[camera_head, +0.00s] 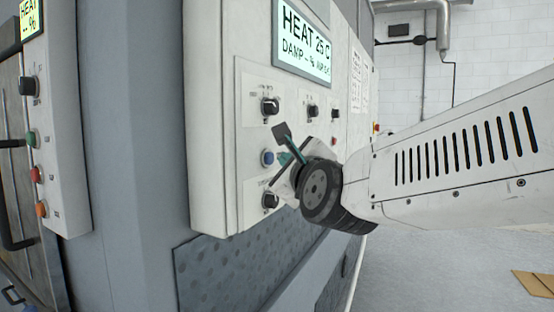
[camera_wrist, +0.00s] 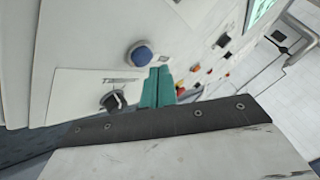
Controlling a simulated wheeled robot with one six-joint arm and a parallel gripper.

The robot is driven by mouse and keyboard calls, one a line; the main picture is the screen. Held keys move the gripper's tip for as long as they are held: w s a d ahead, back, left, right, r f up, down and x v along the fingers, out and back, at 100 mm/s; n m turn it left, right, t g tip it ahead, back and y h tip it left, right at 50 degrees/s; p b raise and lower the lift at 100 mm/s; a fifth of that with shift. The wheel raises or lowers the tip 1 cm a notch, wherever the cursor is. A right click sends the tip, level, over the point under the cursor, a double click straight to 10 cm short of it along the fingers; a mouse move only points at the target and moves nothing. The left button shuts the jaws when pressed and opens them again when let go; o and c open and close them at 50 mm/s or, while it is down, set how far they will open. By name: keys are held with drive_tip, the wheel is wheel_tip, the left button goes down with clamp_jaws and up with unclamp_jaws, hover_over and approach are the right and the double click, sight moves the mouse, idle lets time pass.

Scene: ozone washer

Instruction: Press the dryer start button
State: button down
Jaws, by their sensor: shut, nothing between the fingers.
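A control panel (camera_head: 213,140) with a display reading HEAT 25 C stands ahead in the head view. A blue button (camera_head: 267,157) sits on it between two black knobs. The blue button also shows in the wrist view (camera_wrist: 142,57). My gripper (camera_head: 283,158) is at the panel, just right of the blue button in the head view. In the wrist view its teal fingers (camera_wrist: 158,84) are together and empty, their tips just below and right of the button. I cannot tell whether they touch the panel. No start label is readable.
Black knobs (camera_head: 270,106) and (camera_head: 270,200) sit above and below the blue button. Another panel at the left carries a knob and green (camera_head: 32,138), red (camera_head: 37,174) and orange (camera_head: 41,209) buttons. Open floor (camera_head: 450,270) lies at the right.

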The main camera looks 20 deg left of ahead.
drive_tip(key=d, duration=0.5)
drive_tip(key=shift+s, duration=0.2)
idle(0.3)
idle(0.7)
